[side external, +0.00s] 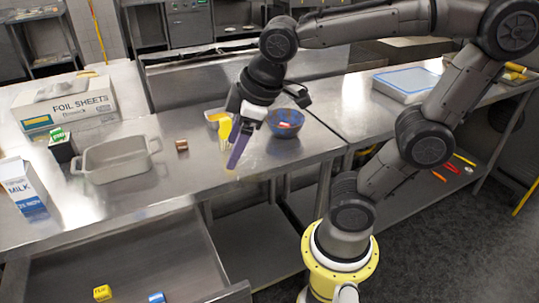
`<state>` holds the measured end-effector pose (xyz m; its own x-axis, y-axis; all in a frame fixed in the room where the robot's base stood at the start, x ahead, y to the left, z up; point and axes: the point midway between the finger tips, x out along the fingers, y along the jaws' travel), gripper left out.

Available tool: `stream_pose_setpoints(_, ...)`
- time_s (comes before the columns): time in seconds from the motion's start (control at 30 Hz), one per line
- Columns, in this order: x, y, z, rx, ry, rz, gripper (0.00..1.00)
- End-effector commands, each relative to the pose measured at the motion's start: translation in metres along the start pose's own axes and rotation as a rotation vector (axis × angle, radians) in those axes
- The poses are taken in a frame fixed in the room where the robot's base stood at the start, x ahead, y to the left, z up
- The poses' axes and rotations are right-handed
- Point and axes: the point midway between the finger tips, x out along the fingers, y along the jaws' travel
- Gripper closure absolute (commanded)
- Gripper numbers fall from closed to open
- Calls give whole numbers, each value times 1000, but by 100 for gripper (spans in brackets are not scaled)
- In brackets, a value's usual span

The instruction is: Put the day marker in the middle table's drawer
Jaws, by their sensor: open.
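A small brown block (181,145) lies on the steel table; it may be the day marker, but no label is readable. An open drawer (185,262) juts out below the table at the lower left. It holds a small yellow block (102,293) with dark lettering and a small blue block (157,298). My gripper (268,118) is open above the table, to the right of the brown block and apart from it. A long purple piece (240,145) shows below the gripper; I cannot tell whether it is part of the gripper or a separate thing.
A grey baking dish (118,159), a green-and-black box (61,146), a milk carton (24,188) and a foil box (66,103) stand at left.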

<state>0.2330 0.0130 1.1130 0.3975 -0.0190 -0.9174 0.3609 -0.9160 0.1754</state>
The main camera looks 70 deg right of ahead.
Motion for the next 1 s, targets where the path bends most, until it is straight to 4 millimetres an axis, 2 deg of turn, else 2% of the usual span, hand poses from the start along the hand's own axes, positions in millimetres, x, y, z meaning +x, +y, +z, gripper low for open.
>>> stream_pose_setpoints(0.03,-5,-2,19,97,24,4,26)
stream_pose_setpoints(0.1,-7,-6,39,210,46,3,26)
stream_pose_setpoints(0.2,-8,-12,59,328,70,2,26)
stream_pose_setpoints(0.3,-8,-15,69,394,83,-1,26)
stream_pose_setpoints(1.0,-7,-17,72,414,85,-2,26)
